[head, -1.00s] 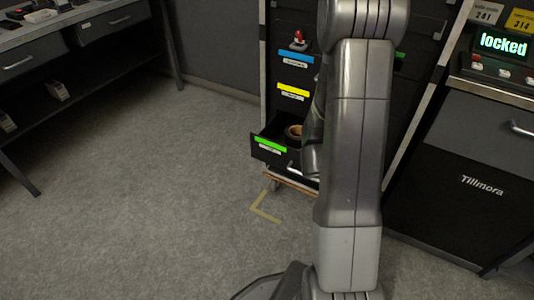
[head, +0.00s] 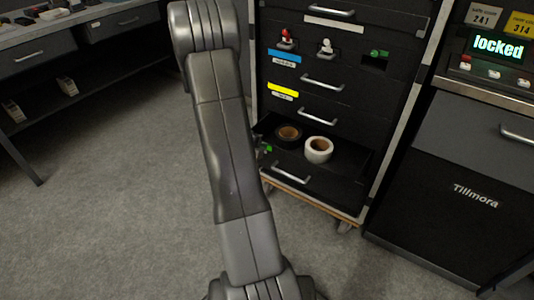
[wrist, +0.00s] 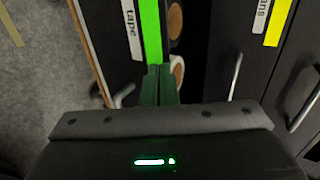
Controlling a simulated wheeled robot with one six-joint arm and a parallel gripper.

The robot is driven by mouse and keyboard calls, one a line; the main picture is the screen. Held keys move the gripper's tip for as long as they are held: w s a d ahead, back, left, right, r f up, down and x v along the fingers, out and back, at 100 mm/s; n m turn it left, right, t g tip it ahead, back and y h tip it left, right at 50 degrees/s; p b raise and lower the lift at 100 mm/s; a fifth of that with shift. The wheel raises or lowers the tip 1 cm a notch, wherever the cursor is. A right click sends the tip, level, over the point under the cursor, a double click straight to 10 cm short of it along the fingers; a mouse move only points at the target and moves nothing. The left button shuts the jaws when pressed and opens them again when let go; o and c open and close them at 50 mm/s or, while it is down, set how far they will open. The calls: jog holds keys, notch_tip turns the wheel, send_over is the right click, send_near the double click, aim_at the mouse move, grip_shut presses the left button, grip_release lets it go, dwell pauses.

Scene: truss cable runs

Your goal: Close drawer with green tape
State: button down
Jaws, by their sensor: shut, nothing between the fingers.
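The bottom drawer (head: 318,193) of the black cabinet stands open in the head view, with a bare metal handle (head: 291,174). A dark tape roll (head: 288,133) and a white tape roll (head: 318,149) lie inside. My arm hides the left part of its front in that view. In the wrist view the green tape strip (wrist: 150,28) runs along the drawer front beside a label reading "tape". My gripper (wrist: 160,70) is shut and empty, its dark green fingertips at the near end of the strip. I cannot tell whether they touch the drawer.
A locked console (head: 455,185) stands to the right. A workbench (head: 40,60) is at the left. The grey floor (head: 120,220) between is clear.

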jog(key=shift+w+d, duration=0.1)
jog(key=shift+d, duration=0.05)
jog(key=w+d+p, duration=0.2)
jog(key=w+d, duration=0.6)
jog(key=w, duration=0.3)
jog(key=shift+p, duration=0.35)
jog(key=shift+s, duration=0.1)
